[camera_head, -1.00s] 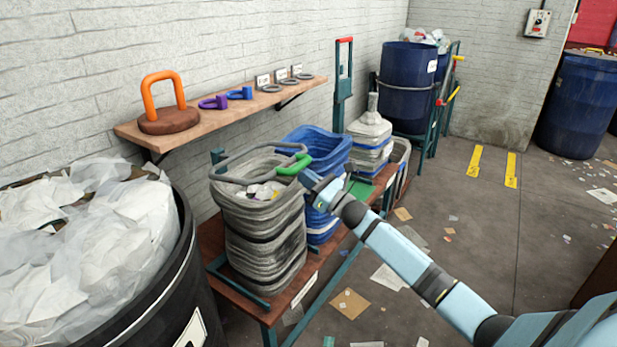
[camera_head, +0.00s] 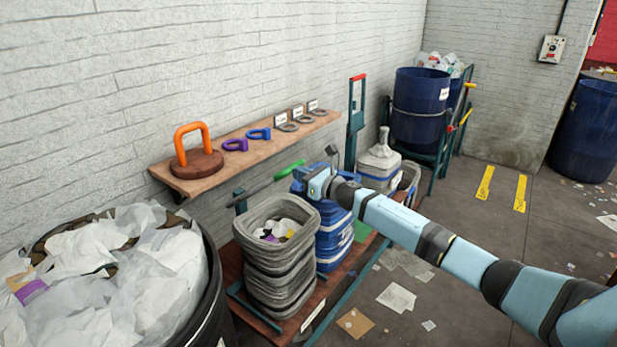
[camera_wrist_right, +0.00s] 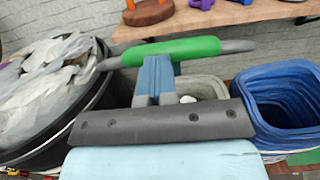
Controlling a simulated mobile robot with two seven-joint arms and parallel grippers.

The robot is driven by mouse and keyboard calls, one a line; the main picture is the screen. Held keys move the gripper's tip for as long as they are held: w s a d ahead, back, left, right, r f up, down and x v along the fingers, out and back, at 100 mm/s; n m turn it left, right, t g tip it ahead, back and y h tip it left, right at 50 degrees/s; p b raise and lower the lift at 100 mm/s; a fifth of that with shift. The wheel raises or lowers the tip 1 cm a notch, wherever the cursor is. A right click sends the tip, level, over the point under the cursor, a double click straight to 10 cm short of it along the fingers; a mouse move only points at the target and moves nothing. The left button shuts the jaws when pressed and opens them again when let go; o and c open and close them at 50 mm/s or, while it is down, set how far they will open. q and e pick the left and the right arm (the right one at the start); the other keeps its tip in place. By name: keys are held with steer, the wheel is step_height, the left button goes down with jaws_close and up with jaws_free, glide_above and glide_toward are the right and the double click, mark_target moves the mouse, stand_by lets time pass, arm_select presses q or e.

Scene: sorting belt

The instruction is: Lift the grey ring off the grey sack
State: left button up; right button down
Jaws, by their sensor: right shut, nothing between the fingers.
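The grey sack (camera_head: 281,268) stands upright on a low brown bench, its open mouth showing paper scraps. The grey ring (camera_head: 258,187), with a green grip section, is clear above the sack mouth, tilted and seen nearly edge-on. In the right wrist view the ring (camera_wrist_right: 190,48) crosses just beyond the fingertips. My right gripper (camera_head: 304,176) is shut beside the green section, above the sack's right side; its fingers also show in the right wrist view (camera_wrist_right: 157,78). The exact contact between fingers and ring is hidden. My left gripper is not in view.
A blue sack (camera_head: 333,238) stands close right of the grey one; another grey-and-blue sack (camera_head: 380,165) is farther back. A wall shelf (camera_head: 262,146) holds several handles and rings. A black bin (camera_head: 212,300) of white waste stands at left. Floor at right is open with litter.

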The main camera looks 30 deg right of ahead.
steer(key=shift+g, duration=0.5)
steer(key=w+r+p, duration=0.1)
steer(key=w+a+r+p, duration=0.1)
steer(key=r, duration=0.1)
steer(key=w+r+p, duration=0.1)
steer(key=r+p, duration=0.1)
steer(key=shift+w+a+r, duration=0.15)
steer(key=shift+w+a, duration=0.15)
steer(key=shift+w, duration=0.05)
steer(key=shift+w+a+r+g+p, duration=0.15)
steer(key=shift+w+a+r+p, duration=0.1)
steer(key=shift+w+r+p, duration=0.25)
steer(key=shift+w+a+r+g+p, duration=0.15)
steer(key=shift+w+a+r+p, duration=0.1)
steer(key=shift+w+r+p, duration=0.25)
steer(key=w+a+r+p, duration=0.1)
steer(key=w+a+r, duration=0.3)
steer(key=w, duration=0.6)
steer(key=shift+r, duration=0.7)
